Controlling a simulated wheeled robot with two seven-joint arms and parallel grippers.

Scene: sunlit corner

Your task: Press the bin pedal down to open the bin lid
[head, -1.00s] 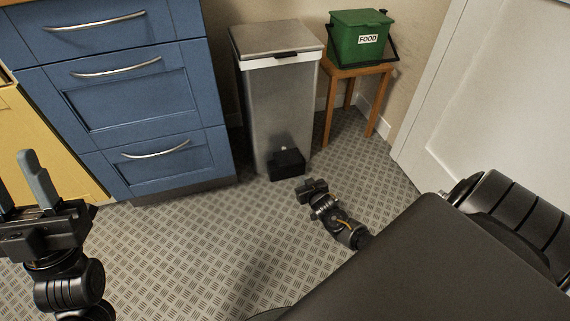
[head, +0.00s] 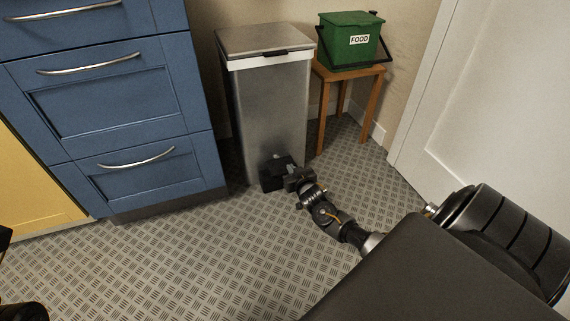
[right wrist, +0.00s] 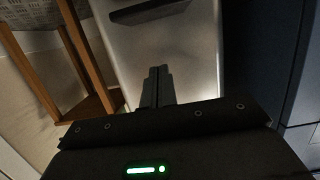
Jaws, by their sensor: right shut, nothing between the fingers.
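The bin is a tall steel box with a flat lid (head: 265,37); the lid lies closed. It stands between the blue drawers and a wooden stool. Its black pedal (head: 271,179) is low at the front, partly covered by my right gripper (head: 279,158). That gripper is shut and empty, its fingers over the pedal area close to the bin front; I cannot tell whether they touch it. In the right wrist view, which looks upside down, the shut fingers (right wrist: 157,88) point at the bin body (right wrist: 190,55). A black part there is probably the pedal (right wrist: 148,12).
Blue drawers (head: 108,90) stand left of the bin. A green food caddy (head: 350,40) sits on the wooden stool (head: 348,73) at its right. A white door (head: 485,110) is at the right. The patterned floor (head: 190,250) in front is clear. Dark parts of my left arm show at the left edge.

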